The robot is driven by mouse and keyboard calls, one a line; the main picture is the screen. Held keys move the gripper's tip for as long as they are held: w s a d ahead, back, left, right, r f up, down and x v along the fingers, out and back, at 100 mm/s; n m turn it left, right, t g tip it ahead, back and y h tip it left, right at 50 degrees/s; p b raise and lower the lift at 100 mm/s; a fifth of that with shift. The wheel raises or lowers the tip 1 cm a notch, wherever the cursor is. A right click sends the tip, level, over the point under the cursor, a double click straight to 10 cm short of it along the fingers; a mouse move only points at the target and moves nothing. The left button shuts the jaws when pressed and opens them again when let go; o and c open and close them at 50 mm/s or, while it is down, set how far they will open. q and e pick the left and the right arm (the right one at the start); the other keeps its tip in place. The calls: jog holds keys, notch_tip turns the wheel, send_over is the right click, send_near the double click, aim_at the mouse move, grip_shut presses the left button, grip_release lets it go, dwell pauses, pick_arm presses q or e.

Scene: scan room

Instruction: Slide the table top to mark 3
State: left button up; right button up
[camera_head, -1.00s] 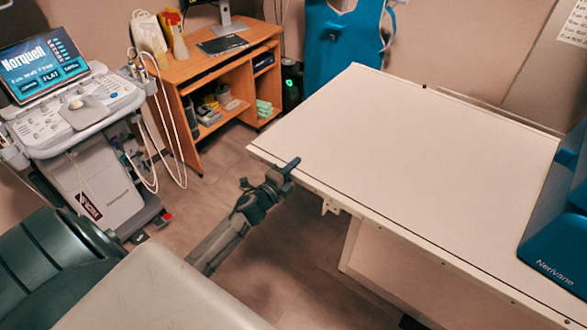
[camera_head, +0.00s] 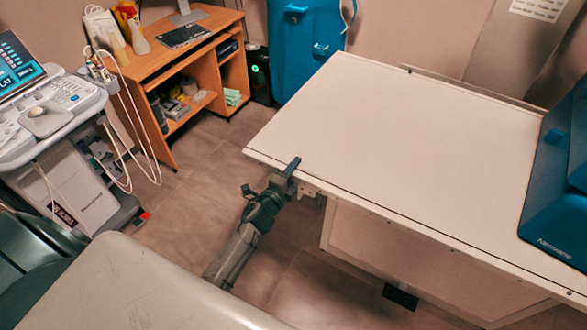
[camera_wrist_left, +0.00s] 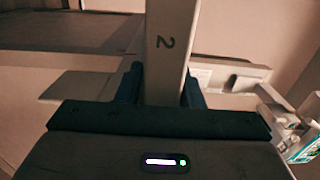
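The table top (camera_head: 400,140) is a large pale slab on a boxy white base (camera_head: 400,255). My left gripper (camera_head: 290,168) is at its near left edge, not far from the left corner. One finger stands up above the edge. In the left wrist view, dark blue fingers (camera_wrist_left: 164,90) lie close along both sides of a white edge strip (camera_wrist_left: 167,20) and appear shut on it. The strip carries a black "2" in the left wrist view; I see no mark 3. The finger contact is partly hidden by the gripper body. My right gripper is not in view.
A blue machine (camera_head: 560,190) stands at the table's right end. A wooden desk (camera_head: 185,55) and an ultrasound cart (camera_head: 75,175) with hanging cables stand left. A grey padded surface (camera_head: 140,290) fills the lower left. Floor is clear between cart and table.

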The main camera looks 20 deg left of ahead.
pick_arm(q)
jog(key=shift+o, duration=1.1)
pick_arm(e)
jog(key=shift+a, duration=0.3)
pick_arm(q)
jog(key=s+b, duration=0.3)
jog(key=s, duration=0.7)
jog(key=shift+s+a, duration=0.35)
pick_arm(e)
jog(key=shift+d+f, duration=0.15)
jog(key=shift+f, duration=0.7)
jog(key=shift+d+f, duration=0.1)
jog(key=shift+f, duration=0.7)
